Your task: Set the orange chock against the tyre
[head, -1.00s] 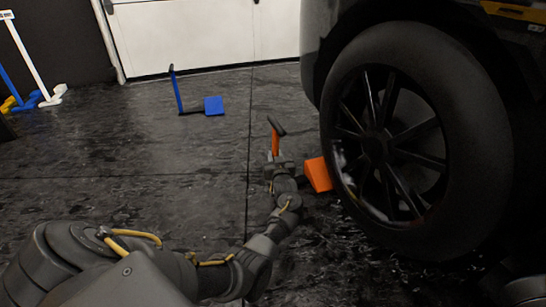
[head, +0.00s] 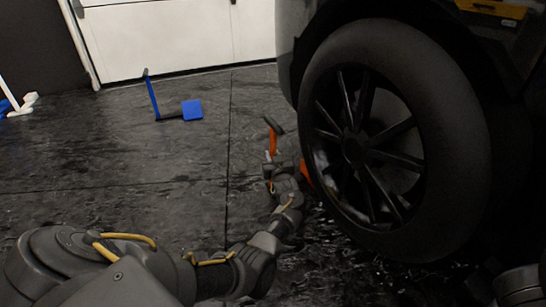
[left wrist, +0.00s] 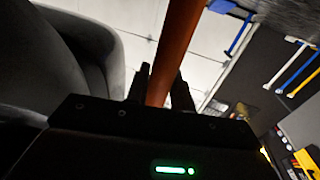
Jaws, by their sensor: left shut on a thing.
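The orange chock has an upright orange handle (head: 272,143) with a dark top, and an orange block (head: 305,174) low by the tyre. My left gripper (head: 272,167) is shut on the handle. In the left wrist view the handle (left wrist: 180,45) runs up between the two fingers. The black tyre (head: 455,150) stands just right of the gripper in the head view. The block's visible part is at the tyre's left edge, the rest hidden by my wrist and perhaps the tyre. I cannot tell whether it touches. My right gripper is not in view.
A blue chock-like piece with an upright handle (head: 192,110) stands on the dark floor farther back. A white door (head: 160,40) closes the back. The car body overhangs the tyre.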

